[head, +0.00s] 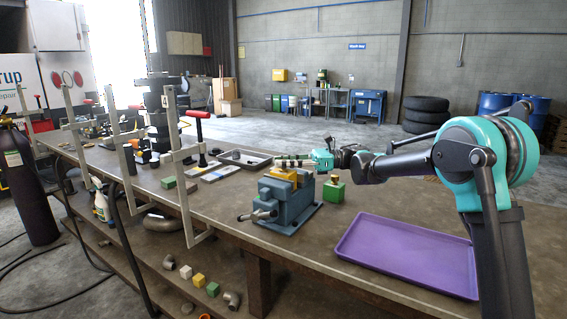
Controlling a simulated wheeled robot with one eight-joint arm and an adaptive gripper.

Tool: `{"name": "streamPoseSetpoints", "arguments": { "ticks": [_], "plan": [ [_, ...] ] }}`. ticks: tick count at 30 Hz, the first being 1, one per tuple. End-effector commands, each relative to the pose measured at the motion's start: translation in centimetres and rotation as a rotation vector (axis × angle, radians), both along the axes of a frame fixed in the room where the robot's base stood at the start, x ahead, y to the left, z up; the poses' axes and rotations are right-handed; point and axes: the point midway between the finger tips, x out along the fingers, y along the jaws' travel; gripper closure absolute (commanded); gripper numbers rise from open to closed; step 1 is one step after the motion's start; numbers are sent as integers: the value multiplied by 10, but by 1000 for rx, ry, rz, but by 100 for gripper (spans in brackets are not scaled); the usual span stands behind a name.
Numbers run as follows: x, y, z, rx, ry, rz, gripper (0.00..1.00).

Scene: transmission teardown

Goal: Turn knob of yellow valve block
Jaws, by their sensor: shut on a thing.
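The yellow valve block (283,175) sits in the jaws of a blue-grey vise (289,208) near the front edge of the workbench. My gripper (284,162) reaches in from the right, lying nearly level just above the block. Its fingers are shut on what looks like the block's knob, which is small and mostly hidden by the fingers. The knob's angle cannot be made out.
A purple tray (408,254) lies at the right of the workbench (240,212). A grey tray (245,158) lies behind the vise.

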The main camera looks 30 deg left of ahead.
Motion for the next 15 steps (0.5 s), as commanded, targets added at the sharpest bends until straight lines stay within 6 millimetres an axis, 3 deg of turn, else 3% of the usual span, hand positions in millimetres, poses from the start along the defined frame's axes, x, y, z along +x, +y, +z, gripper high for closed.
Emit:
{"name": "streamPoseSetpoints", "arguments": {
  "ticks": [15],
  "plan": [
    [0,0,0,0,0,95,100]
  ]
}}
